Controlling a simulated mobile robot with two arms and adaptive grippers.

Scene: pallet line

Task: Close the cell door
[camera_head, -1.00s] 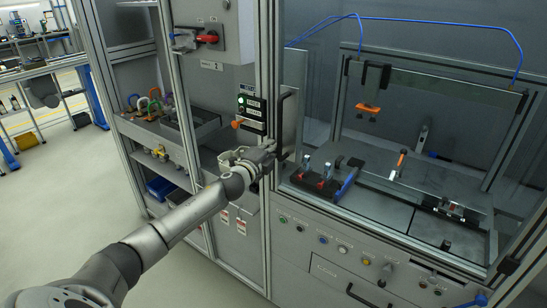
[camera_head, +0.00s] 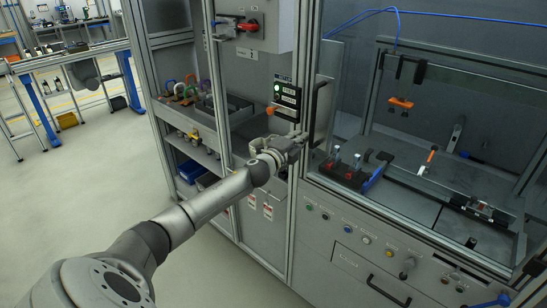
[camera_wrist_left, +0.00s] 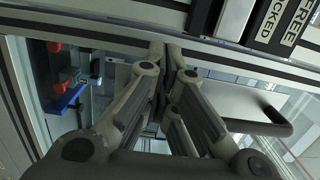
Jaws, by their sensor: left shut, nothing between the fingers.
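The cell door's black upright handle (camera_head: 318,112) stands at the left edge of the cell opening, in front of a narrow grey panel (camera_head: 333,75). How far the door is open is hard to tell. My left gripper (camera_head: 298,140) is just left of the handle's lower part, by the aluminium post. In the left wrist view my left gripper (camera_wrist_left: 170,48) has its fingers together, with nothing between them. The dark handle (camera_wrist_left: 275,128) shows to the right of the fingers there, not gripped. My right gripper is not in view.
A label panel with a green button (camera_head: 284,94) is close above my left gripper. A red-handled switch (camera_head: 248,26) is higher up. Inside the cell are a black block with small bottles (camera_head: 345,168) and an orange clamp (camera_head: 400,103). Open floor lies at the left.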

